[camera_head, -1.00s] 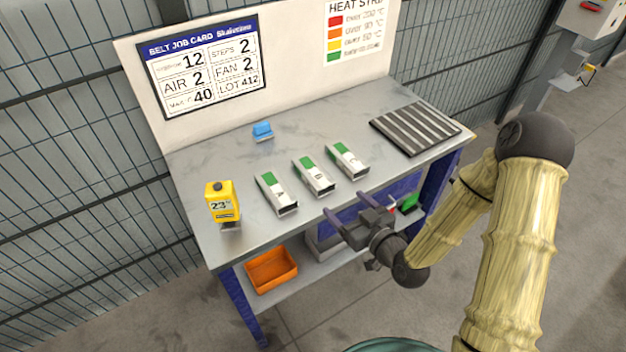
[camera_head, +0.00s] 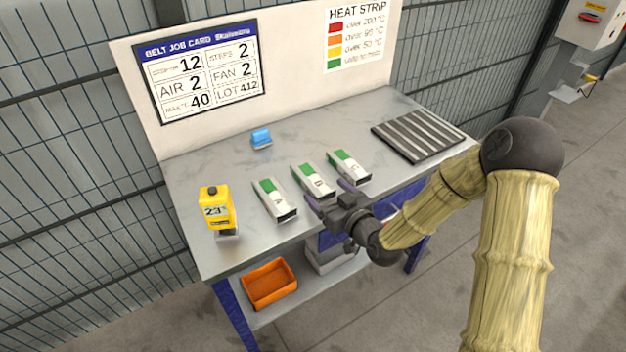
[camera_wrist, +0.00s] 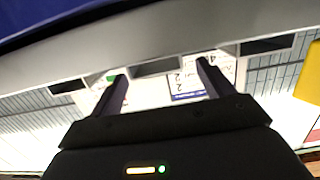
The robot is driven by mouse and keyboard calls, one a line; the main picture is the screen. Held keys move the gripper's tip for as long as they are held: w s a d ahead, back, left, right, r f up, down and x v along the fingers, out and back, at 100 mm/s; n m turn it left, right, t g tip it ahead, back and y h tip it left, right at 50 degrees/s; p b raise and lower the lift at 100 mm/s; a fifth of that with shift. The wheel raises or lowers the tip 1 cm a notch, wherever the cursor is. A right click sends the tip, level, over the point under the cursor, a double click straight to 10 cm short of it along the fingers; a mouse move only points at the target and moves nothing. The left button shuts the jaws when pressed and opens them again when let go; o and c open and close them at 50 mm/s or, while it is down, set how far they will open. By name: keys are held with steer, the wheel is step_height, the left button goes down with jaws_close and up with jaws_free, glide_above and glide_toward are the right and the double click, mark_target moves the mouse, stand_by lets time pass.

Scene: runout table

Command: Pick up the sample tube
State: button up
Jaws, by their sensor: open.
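No round tube shows; three white box-section tubes with green patches lie side by side on the table, tube A (camera_head: 275,200), tube B (camera_head: 313,182) and tube C (camera_head: 348,167). Their dark open ends face the front edge. My gripper (camera_head: 325,191) is open and empty at the front edge, near the end of tube B. In the wrist view my gripper (camera_wrist: 162,69) has its two fingers on either side of the middle open end (camera_wrist: 157,67). I cannot tell whether the fingers touch the tube.
A yellow device (camera_head: 217,209) reading 23 stands left on the table (camera_head: 215,150). A blue object (camera_head: 261,138) lies behind, and a ridged grey rack (camera_head: 418,135) lies at right. An orange bin (camera_head: 269,284) sits on the lower shelf. The back of the table is mostly clear.

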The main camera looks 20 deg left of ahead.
mark_target(321, 185)
steer(key=shift+w+a, duration=0.1)
steer(key=shift+p+x, duration=0.4)
steer(key=shift+x, duration=2.2)
steer(key=shift+f, duration=0.15)
steer(key=c, duration=1.2)
steer(key=shift+o, duration=0.2)
step_height(321, 185, up, 10)
